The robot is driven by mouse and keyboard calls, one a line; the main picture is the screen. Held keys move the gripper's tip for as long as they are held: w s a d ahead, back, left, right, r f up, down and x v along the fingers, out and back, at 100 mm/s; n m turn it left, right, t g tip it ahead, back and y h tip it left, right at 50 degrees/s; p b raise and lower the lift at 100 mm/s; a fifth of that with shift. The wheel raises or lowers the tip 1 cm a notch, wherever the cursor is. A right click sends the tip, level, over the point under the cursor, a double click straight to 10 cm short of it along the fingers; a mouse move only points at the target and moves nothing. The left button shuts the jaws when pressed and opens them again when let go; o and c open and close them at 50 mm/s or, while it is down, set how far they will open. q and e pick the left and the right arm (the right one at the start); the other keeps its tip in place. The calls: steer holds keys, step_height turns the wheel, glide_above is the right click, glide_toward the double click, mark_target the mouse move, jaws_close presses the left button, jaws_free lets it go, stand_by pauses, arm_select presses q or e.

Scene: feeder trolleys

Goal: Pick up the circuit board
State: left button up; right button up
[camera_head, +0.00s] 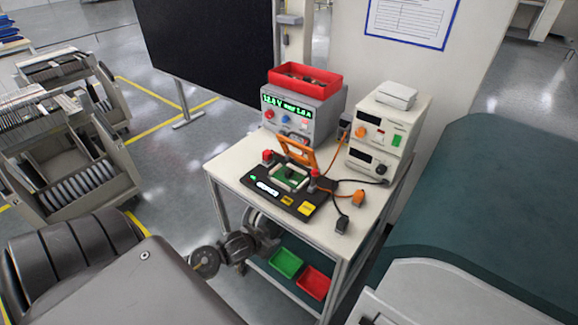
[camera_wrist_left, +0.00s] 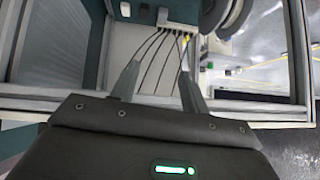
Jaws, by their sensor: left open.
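The green circuit board (camera_head: 291,178) lies in a black test fixture (camera_head: 257,183) on the white-topped trolley. The fixture's orange-framed lid (camera_head: 298,152) stands raised behind the board. My left gripper (camera_head: 265,228) is low beside the trolley's left front side, below the tabletop and apart from the board. In the left wrist view, its two fingers (camera_wrist_left: 158,72) are spread with nothing between them. The board cannot be made out in that view. My right gripper is not in view.
A power supply (camera_head: 302,108), a red bin (camera_head: 304,77) on it and stacked cream instruments (camera_head: 376,140) stand behind the fixture. Cables with plugs (camera_head: 342,225) lie on the right. The trolley's lower shelf holds a green bin (camera_head: 286,262) and a red bin (camera_head: 313,282).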

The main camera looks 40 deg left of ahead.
arm_select(q)
steer(key=shift+t, duration=0.7)
steer(key=r, duration=0.3)
steer(key=w+r, duration=0.1)
steer(key=r, duration=0.2)
steer(key=r+p, duration=0.1)
steer(key=r, duration=0.2)
steer(key=shift+w+d, duration=0.2)
steer(key=shift+d, duration=0.05)
steer(key=t, duration=0.3)
glide_toward(287, 172)
steer(key=shift+h, duration=0.4)
steer(key=shift+w+r, duration=0.2)
steer(key=shift+w, duration=0.05)
steer(key=x, duration=0.5)
steer(key=shift+w+f+p, duration=0.15)
steer(key=shift+w+p, duration=0.1)
steer(key=shift+p, duration=0.15)
steer(key=shift+w+a, duration=0.1)
steer(key=p+x, duration=0.1)
steer(key=x, duration=0.4)
steer(key=shift+a+f+p, duration=0.1)
steer(key=shift+f+p, duration=0.15)
steer(key=shift+p, duration=0.15)
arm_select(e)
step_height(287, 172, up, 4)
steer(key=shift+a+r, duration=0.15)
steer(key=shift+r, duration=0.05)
arm_select(q)
steer(key=shift+s, duration=0.2)
